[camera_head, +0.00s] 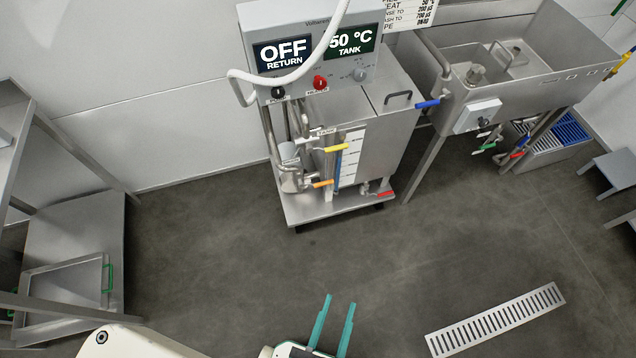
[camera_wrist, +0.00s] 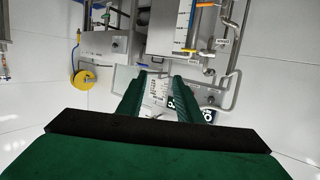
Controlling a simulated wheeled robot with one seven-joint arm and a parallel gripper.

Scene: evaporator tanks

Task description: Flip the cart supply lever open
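The steel cart (camera_head: 375,125) stands on the floor at upper centre in the head view. It carries a yellow lever (camera_head: 336,148), an orange lever (camera_head: 322,184) and a red lever (camera_head: 385,194) low on its piping, and a blue-handled lever (camera_head: 428,103) shows at its right side. I cannot read which one is the supply lever. My gripper (camera_head: 340,300) has two teal fingers, apart and empty, over the floor in front of the cart, well clear of the levers.
A control box (camera_head: 315,55) reading OFF and 50 °C tops the cart, with a white hose in front. A steel sink (camera_head: 530,70) stands right, a shelf (camera_head: 70,260) left. A floor drain grate (camera_head: 495,318) lies lower right. Floor before the cart is clear.

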